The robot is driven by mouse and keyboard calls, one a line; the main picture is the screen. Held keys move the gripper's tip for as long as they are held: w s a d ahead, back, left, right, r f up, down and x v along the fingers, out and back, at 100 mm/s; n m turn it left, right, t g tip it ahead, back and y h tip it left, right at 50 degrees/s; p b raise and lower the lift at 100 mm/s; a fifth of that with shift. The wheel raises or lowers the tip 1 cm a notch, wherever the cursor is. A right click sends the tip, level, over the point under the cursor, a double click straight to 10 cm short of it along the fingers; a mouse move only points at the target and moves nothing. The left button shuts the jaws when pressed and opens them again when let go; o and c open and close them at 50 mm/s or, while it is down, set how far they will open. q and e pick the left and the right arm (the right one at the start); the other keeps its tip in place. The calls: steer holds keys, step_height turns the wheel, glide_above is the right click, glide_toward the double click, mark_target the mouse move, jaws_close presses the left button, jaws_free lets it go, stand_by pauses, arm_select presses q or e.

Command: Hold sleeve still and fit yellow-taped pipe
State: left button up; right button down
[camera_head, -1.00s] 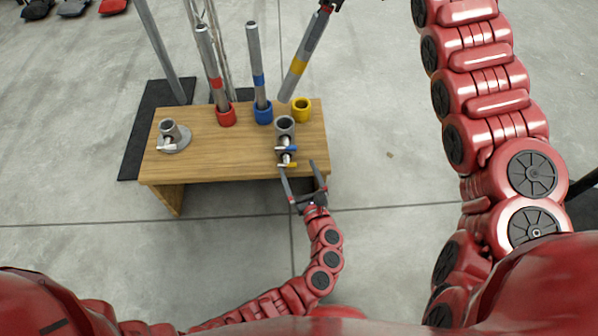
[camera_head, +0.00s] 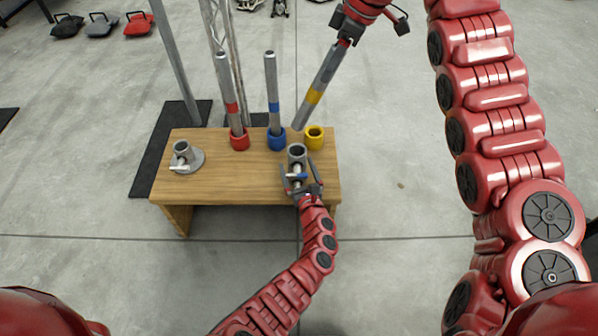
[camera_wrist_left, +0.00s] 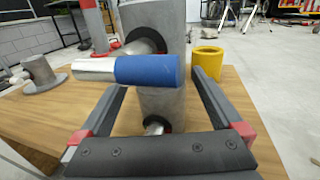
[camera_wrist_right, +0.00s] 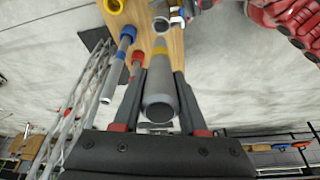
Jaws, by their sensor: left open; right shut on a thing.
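The grey sleeve (camera_head: 297,153) stands upright at the table's front right; a blue-handled side screw shows in the left wrist view (camera_wrist_left: 148,70). My left gripper (camera_head: 298,174) is open, with its fingers on either side of the sleeve's lower front; contact is unclear. My right gripper (camera_head: 347,38) is shut on the upper part of the yellow-taped pipe (camera_head: 328,69). The pipe is tilted, its lower end down-left, above or just behind the sleeve; I see no insertion. In the right wrist view the pipe (camera_wrist_right: 160,85) runs between the fingers towards the sleeve (camera_wrist_right: 161,25).
The wooden table (camera_head: 225,185) holds a yellow ring holder (camera_head: 315,138), empty, behind the sleeve. Red-taped (camera_head: 228,90) and blue-taped (camera_head: 272,90) pipes stand in ring holders to its left. A grey flanged socket (camera_head: 184,155) sits at the left. The front middle of the tabletop is clear.

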arm_select(q)
jaws_close()
stand_by(0.5)
jaws_free()
stand_by(0.4)
